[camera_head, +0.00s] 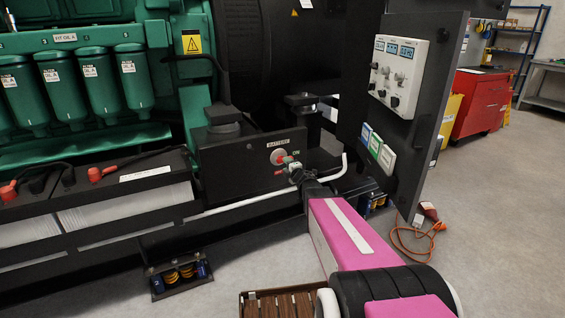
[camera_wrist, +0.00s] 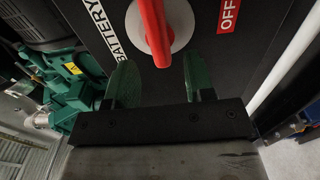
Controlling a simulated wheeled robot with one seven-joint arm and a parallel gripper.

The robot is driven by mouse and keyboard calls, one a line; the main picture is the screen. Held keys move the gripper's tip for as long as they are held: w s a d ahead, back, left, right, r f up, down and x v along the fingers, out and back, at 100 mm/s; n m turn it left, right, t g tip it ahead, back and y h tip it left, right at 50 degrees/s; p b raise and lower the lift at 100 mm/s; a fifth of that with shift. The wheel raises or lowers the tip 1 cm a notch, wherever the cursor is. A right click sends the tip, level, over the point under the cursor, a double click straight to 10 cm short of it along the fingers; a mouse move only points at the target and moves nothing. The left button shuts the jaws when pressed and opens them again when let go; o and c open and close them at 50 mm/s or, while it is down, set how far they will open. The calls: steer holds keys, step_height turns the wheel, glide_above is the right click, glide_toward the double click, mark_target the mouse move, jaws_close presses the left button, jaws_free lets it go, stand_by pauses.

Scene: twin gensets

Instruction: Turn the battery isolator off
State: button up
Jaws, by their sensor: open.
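The battery isolator is a red handle (camera_wrist: 154,35) on a pale round plate (camera_wrist: 182,22), mounted on a black box (camera_head: 227,160) low on the genset. In the wrist view, a BATTERY label (camera_wrist: 103,22) is left of the plate and a red OFF label (camera_wrist: 228,14) is right of it. A green ON label (camera_head: 296,153) shows in the head view. My gripper (camera_wrist: 160,76) is open, its green fingers apart on either side of the handle's near end. I cannot tell whether they touch it. The gripper also shows at the box front in the head view (camera_head: 294,171).
Batteries (camera_head: 125,204) with red and black leads sit in a black frame at left. An open panel door (camera_head: 410,105) with meters stands right of my arm. A slatted wooden crate (camera_head: 285,303) is low in front. Open floor (camera_head: 490,220) lies to the right.

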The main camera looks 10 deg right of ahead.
steer(key=x, duration=0.5)
steer(key=shift+w, duration=0.1)
steer(key=c, duration=0.6)
steer(key=shift+c, duration=0.2)
